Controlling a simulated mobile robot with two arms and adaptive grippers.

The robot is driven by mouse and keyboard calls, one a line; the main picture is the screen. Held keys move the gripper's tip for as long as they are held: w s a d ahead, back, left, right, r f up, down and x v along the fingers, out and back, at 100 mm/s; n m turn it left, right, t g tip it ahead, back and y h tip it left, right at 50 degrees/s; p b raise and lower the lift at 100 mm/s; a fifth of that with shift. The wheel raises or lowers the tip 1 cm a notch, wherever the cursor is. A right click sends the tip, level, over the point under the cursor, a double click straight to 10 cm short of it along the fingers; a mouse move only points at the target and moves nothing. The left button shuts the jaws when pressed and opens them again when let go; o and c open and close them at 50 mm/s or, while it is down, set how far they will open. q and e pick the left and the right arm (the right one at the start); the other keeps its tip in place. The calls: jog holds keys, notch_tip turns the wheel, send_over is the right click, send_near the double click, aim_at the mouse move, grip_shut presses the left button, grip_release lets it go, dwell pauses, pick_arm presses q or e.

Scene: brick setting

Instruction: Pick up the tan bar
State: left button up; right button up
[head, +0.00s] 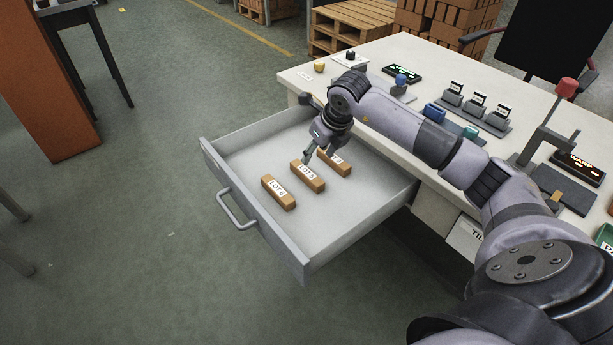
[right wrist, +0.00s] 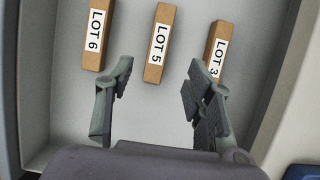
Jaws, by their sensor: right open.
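Three tan bars with white labels lie in a row in the open drawer. The LOT 6 bar (head: 278,192) is nearest the drawer front, the LOT 5 bar (head: 307,176) is in the middle and the third (head: 336,163) is farthest back, partly hidden by my gripper. In the right wrist view they read LOT 6 (right wrist: 98,40), LOT 5 (right wrist: 158,45) and LOT 3 (right wrist: 218,50). My right gripper (head: 318,155) is open and empty above the row. In its wrist view the fingers (right wrist: 160,78) straddle the line of the LOT 5 bar; the right finger overlaps LOT 3's lower end.
The grey drawer (head: 240,146) is pulled out, its walls standing around the bars. The white bench top (head: 385,58) carries blue blocks, labelled holders and a red-topped lever (head: 567,88). Free drawer floor lies around the bars.

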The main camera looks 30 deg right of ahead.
send_over(307, 172)
jog(key=s, duration=0.2)
notch_tip(307, 172, down, 5)
jog(key=shift+d+f, duration=0.1)
jog(key=b+x, duration=0.1)
jog(key=x, duration=0.4)
pick_arm(q)
jog(key=r, duration=0.1)
jog(key=w+r, duration=0.1)
jog(key=r, duration=0.2)
jog(key=shift+w+d+r, duration=0.1)
jog(key=shift+w+r, duration=0.05)
jog(key=shift+w, duration=0.2)
pick_arm(e)
jog(key=shift+c, duration=0.3)
grip_shut()
